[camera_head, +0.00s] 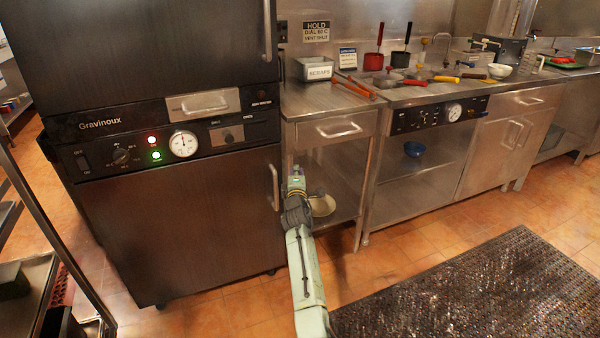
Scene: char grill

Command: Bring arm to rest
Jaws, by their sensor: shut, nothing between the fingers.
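My arm (303,265), pale green with dark joints, reaches forward from the bottom edge of the picture. My gripper (296,172) is at its far end, small in the view. It is shut, with nothing seen held in it. It shows in front of the open lower space of the steel counter (330,108), below its drawer (338,129) and right of the upright door handle of the dark oven (180,215). I cannot tell whether the gripper touches anything.
A pale bowl (323,206) shows low beside my arm, partly hidden. A dark perforated mat (470,295) covers the floor at right. A metal rack (45,290) stands at left. Utensils (445,79) and a scraps bin (309,68) sit on the counters. Tiled floor (215,315) is open in front.

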